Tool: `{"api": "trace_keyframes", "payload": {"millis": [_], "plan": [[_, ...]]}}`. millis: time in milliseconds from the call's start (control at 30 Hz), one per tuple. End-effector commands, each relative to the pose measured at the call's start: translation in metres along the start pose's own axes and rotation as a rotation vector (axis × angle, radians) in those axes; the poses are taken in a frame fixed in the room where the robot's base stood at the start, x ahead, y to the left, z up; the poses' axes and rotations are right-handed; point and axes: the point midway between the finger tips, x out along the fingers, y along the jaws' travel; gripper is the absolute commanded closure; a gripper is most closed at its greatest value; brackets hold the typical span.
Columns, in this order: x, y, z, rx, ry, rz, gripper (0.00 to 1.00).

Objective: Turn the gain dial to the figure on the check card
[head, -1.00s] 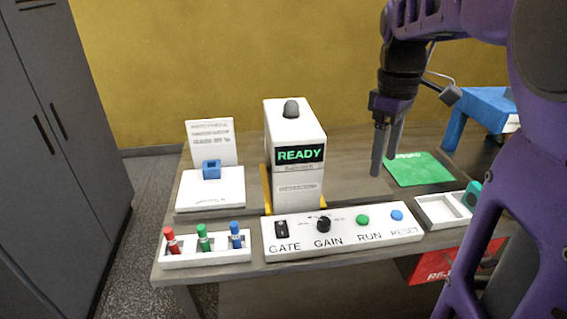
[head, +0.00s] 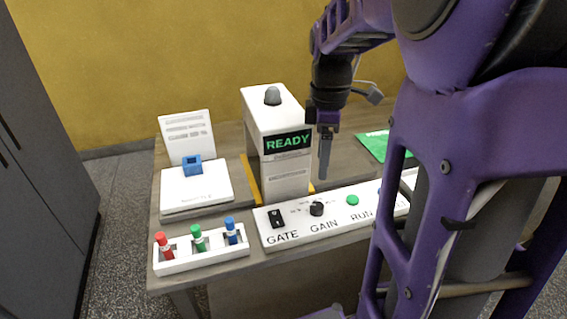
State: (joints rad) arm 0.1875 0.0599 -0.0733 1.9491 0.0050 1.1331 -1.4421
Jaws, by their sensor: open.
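The gain dial (head: 317,209) is a small black knob on the white control panel (head: 268,237), above the word GAIN. Its setting is too small to read. A white card (head: 186,136) with printed lines stands upright at the back left; its figure is not legible, and I cannot tell if it is the check card. My gripper (head: 324,178) points down, empty, above and behind the dial, apart from it. Its fingers overlap in this view. The white machine (head: 285,182) beside it shows a green READY on its display (head: 288,142).
The panel also bears a black GATE switch (head: 277,218) and a green RUN button (head: 352,200). A tray (head: 205,262) of red, green and blue pegs lies front left. A blue block (head: 192,165) sits on a white base. My arm hides the table's right side.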

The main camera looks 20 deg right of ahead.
Motion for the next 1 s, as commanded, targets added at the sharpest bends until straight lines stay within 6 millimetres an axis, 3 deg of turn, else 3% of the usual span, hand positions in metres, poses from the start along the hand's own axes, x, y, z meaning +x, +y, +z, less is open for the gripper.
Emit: {"api": "trace_keyframes", "payload": {"millis": [33, 200, 500, 700, 1000], "plan": [[0.015, -0.001, 0.000, 0.000, -0.001, -0.005, 0.29], [0.052, -0.001, 0.000, 0.001, 0.000, -0.004, 0.29], [0.111, -0.001, 0.000, 0.001, 0.000, -0.003, 0.29], [0.129, 0.000, 0.000, 0.001, 0.000, -0.001, 0.29], [0.133, 0.000, 0.000, 0.001, 0.000, 0.001, 0.29]]}}
